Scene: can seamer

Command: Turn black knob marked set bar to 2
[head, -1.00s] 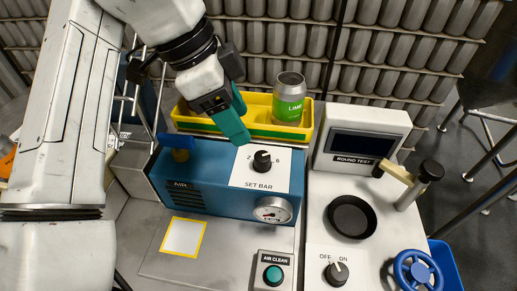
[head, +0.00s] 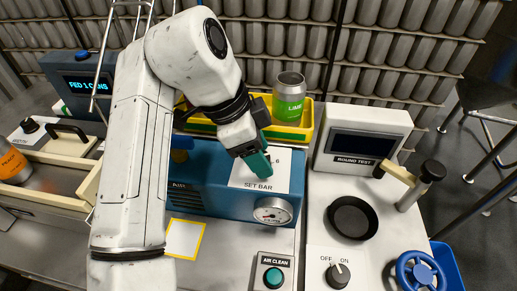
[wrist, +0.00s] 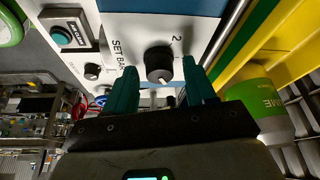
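The black set bar knob (wrist: 160,63) sits on a white plate (wrist: 128,22) marked SET BAR, with a 2 printed beside it. A pale mark shows at the knob's lower edge in the wrist view. My gripper (wrist: 160,72) is open, its two teal fingers apart, with the knob showing between and just beyond the tips; I cannot tell whether they touch it. In the head view my gripper (head: 262,166) is over the plate on the blue air unit (head: 205,200) and hides the knob.
A pressure gauge (head: 273,211) is on the blue unit's front. Behind is a yellow tray (head: 302,133) with a green LIME can (head: 289,98), close to my gripper on the right in the wrist view. The round test display (head: 365,145) stands to the right.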

